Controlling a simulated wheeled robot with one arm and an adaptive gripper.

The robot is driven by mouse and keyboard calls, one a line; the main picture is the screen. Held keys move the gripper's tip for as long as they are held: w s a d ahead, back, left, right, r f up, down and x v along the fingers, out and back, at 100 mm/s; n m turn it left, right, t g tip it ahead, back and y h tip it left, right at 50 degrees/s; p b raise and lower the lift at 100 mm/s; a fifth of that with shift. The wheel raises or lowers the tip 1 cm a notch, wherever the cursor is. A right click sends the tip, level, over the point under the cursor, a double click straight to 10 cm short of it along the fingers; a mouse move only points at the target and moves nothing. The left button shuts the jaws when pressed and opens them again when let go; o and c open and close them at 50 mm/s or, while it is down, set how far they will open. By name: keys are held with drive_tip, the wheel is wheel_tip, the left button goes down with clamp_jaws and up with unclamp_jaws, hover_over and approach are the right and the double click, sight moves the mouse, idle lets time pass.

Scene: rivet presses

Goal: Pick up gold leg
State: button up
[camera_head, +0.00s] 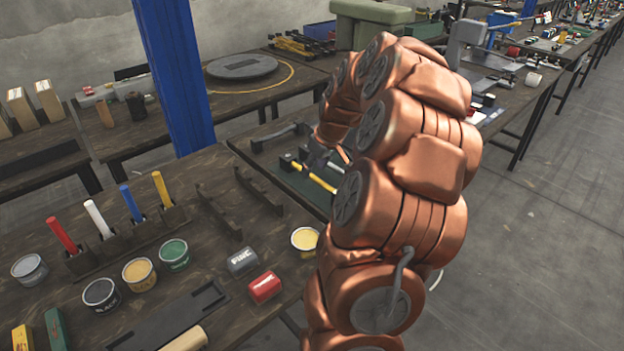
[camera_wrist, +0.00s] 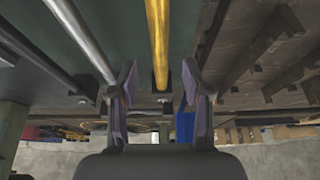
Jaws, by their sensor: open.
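The gold leg (camera_wrist: 158,40) is a long, smooth yellow-gold rod lying on a dark green surface. In the wrist view it runs from the top edge down to a small black holder (camera_wrist: 162,97). In the wrist view my gripper (camera_wrist: 159,82) is open and empty, with one finger on each side of the rod's line. I cannot tell the height gap between the fingers and the rod.
A silver rod (camera_wrist: 85,40) lies left of the gold leg. Dark brackets (camera_wrist: 262,45) stand on the wooden table to the right. A blue post (camera_head: 172,70) rises behind.

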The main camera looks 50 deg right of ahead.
drive_tip(key=shift+p+x, duration=0.4)
drive_tip(key=shift+x, duration=1.85)
drive_tip(key=shift+c, duration=0.4)
clamp_jaws()
